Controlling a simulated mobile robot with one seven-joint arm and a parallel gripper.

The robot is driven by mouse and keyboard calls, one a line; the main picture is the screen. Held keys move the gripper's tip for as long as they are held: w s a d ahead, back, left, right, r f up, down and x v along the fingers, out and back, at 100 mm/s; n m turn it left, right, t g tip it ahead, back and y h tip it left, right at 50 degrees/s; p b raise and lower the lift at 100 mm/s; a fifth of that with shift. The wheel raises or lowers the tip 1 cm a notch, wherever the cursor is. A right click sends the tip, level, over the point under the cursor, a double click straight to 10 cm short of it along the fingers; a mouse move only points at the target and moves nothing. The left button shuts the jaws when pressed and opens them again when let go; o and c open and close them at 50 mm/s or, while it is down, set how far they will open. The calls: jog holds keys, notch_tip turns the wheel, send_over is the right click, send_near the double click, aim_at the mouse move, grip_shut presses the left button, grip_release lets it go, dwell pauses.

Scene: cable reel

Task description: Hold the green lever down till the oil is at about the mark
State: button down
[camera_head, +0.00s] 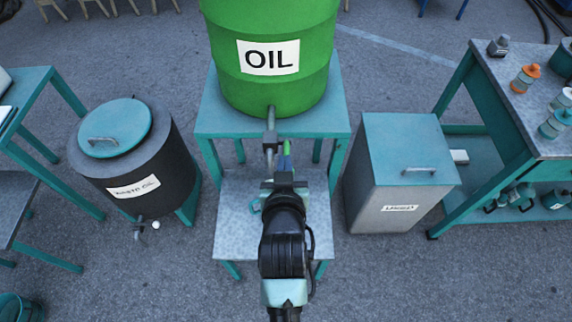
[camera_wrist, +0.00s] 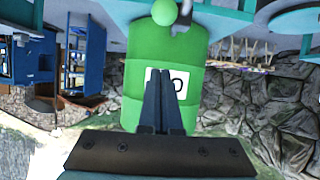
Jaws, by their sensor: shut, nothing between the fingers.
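The green oil drum (camera_head: 270,85) with its OIL label stands on a teal stand (camera_head: 225,122). A grey tap (camera_head: 271,128) sticks out at its lower front. The green lever (camera_head: 287,149) shows in part beside the tap, just beyond my gripper (camera_head: 282,176). In the wrist view a green ball (camera_wrist: 164,12), apparently the lever's knob, is at the top edge. There my gripper (camera_wrist: 162,75) is shut and empty, its fingers overlapping the drum's label (camera_wrist: 180,82), and apart from the ball in the picture. Whether it touches the lever I cannot tell. I see no oil level or mark.
A grey lower shelf (camera_head: 235,225) lies under the tap, partly hidden by my arm. A dark waste oil drum (camera_head: 135,165) stands left, a lidded bin (camera_head: 398,190) right. A workbench (camera_head: 520,110) with bottles is at far right.

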jog(key=x, duration=0.4)
jog(key=shift+w, duration=0.15)
jog(key=f, duration=0.1)
jog(key=s+f, duration=0.1)
jog(key=shift+f, duration=0.3)
jog(key=shift+f+p, duration=0.3)
jog(key=shift+f, duration=0.35)
jog(key=shift+s+f, duration=0.1)
jog(key=shift+s, duration=0.05)
